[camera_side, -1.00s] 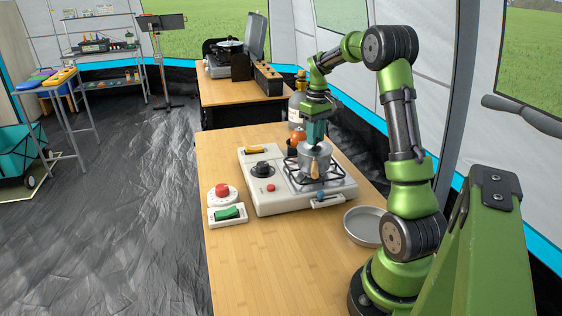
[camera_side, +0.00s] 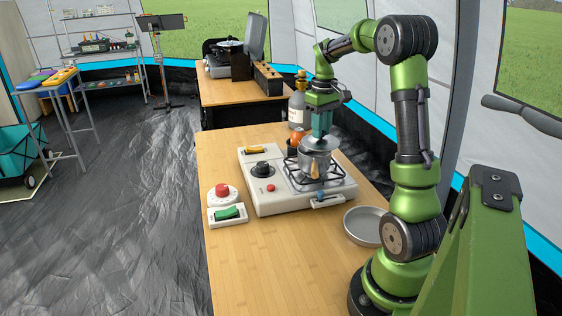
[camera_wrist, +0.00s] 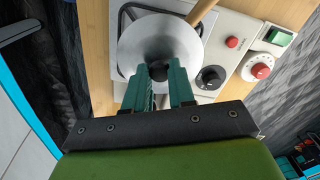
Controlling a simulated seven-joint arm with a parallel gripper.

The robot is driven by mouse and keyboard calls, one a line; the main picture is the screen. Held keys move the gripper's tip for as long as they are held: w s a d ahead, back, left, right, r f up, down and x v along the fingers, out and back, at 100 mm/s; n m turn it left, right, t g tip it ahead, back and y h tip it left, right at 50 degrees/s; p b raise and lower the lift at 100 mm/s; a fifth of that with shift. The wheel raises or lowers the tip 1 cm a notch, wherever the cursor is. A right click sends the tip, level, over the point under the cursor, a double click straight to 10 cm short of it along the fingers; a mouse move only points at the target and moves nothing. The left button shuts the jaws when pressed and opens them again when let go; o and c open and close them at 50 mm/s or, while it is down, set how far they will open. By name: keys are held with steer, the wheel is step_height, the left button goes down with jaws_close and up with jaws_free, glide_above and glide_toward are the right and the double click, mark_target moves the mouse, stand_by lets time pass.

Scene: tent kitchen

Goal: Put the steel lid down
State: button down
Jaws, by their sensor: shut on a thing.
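The steel lid (camera_side: 320,143) is a shiny round disc at the top of the small steel pot (camera_side: 315,163), at or just above its rim. I cannot tell whether they touch. My gripper (camera_side: 321,133) points down and is shut on the lid's dark knob. In the wrist view the lid (camera_wrist: 150,42) covers most of the pot, and the knob (camera_wrist: 159,73) lies between my fingertips (camera_wrist: 167,78). The pot's wooden handle (camera_wrist: 201,12) sticks out from under the lid. The pot stands on the wire grate of the stove (camera_side: 270,202).
A shallow steel dish (camera_side: 364,226) lies on the wooden table (camera_side: 262,270) right of the stove. A red-button dial (camera_side: 222,194) and green switch (camera_side: 228,214) sit left. A grey bottle (camera_side: 298,112) and orange object (camera_side: 296,138) stand behind the pot. The front table area is clear.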

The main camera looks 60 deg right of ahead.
steer(key=s+a+r, duration=0.1)
steer(key=s+a, duration=0.7)
step_height(320, 180, up, 5)
steer(key=w+a+n, duration=0.6)
steer(key=a+n, duration=0.1)
steer(key=a, duration=0.5)
steer(key=w+a+n, duration=0.5)
steer(key=a+n, duration=0.1)
steer(key=a, duration=0.5)
steer(key=f, duration=2.1)
steer(key=shift+w+a+f, duration=0.1)
steer(key=shift+w+a, duration=0.05)
steer(key=shift+a, duration=0.05)
steer(key=c, duration=1.4)
jaws_free()
steer(key=shift+f, duration=0.15)
steer(key=o, duration=0.4)
steer(key=shift+o, duration=0.2)
